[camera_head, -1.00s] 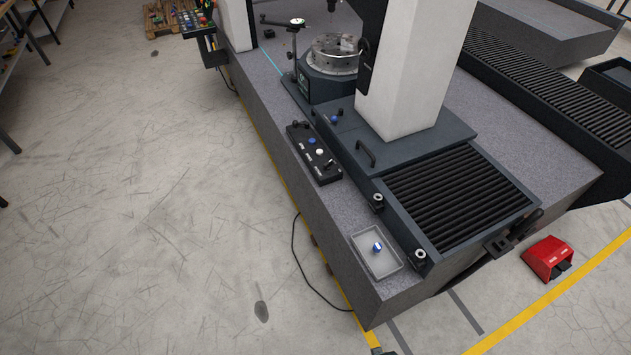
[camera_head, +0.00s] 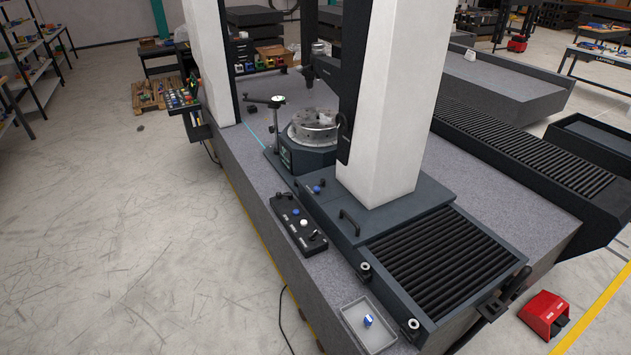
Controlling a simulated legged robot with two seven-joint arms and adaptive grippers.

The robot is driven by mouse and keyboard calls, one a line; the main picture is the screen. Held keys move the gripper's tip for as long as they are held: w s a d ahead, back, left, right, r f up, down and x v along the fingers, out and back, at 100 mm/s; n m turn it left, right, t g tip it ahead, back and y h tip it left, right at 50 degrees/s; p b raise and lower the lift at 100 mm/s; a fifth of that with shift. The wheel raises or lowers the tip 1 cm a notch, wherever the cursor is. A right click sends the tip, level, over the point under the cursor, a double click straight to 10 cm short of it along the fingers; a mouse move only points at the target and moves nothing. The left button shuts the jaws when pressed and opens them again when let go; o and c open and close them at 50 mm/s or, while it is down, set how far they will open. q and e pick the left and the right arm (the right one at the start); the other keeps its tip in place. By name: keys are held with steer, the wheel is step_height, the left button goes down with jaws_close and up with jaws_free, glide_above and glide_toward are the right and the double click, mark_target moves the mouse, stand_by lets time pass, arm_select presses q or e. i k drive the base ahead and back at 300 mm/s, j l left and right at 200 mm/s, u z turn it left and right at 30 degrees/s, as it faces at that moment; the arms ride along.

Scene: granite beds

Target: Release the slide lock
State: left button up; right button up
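The slide (camera_head: 432,192) is a dark block on the granite bed, with a white column rising from it, a black handle and a blue knob (camera_head: 317,189) on its near left part. A black control box (camera_head: 298,224) with a blue knob, a white knob and a black lever lies on the bed to the left of the slide. Which of these parts is the slide lock I cannot tell. Neither of my grippers is in view.
A grey tray (camera_head: 348,309) holding a small blue and white item sits at the bed's front edge. A black bellows cover (camera_head: 445,262) lies right of it. A red foot pedal (camera_head: 544,314) is on the floor at right.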

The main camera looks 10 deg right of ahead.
mark_target(317, 189)
steer(key=i+j, duration=1.15)
steer(key=i, duration=0.25)
